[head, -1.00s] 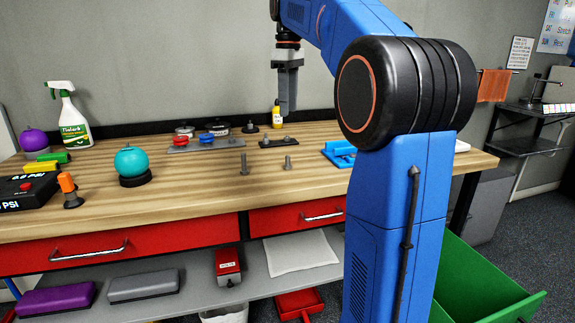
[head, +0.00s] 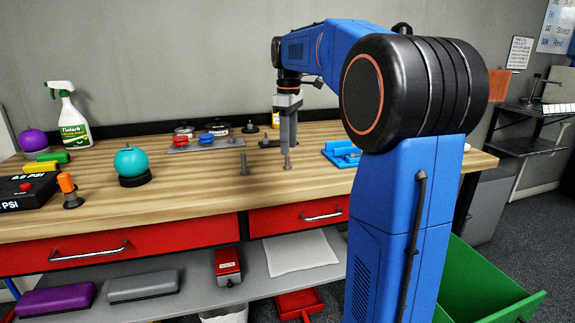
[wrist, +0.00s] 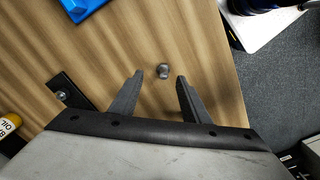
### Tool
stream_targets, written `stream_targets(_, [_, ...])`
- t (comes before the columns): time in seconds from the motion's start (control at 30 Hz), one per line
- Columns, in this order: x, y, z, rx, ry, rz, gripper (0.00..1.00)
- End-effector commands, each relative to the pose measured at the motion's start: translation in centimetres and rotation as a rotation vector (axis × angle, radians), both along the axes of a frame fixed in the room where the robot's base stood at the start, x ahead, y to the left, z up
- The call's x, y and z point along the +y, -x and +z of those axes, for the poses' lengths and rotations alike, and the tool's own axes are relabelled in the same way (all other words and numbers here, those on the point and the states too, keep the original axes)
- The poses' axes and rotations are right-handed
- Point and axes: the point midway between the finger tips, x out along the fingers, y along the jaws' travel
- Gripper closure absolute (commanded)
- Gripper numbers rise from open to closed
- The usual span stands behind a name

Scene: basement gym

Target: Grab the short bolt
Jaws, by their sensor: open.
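Two grey bolts stand upright on the wooden workbench (head: 200,195). The taller bolt (head: 244,166) is at the left, and the short bolt (head: 288,163) is at the right. My gripper (head: 288,150) points down directly above the short bolt and partly hides its top in the head view. In the wrist view my gripper's (wrist: 160,76) fingers are open and empty. The short bolt (wrist: 163,71) shows there between the two fingertips, apart from both. I cannot tell the exact height of the fingertips over its head.
A blue tray (head: 340,153) lies right of the bolts. A teal ball (head: 131,160) sits left. Bare wood surrounds the bolts.

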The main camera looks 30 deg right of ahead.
Motion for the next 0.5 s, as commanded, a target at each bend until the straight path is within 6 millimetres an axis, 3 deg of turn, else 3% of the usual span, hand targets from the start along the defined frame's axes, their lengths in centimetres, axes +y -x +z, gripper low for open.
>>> stream_targets(0.5, [0.7,0.4,-5.1,0.000,0.000,-0.001,0.58])
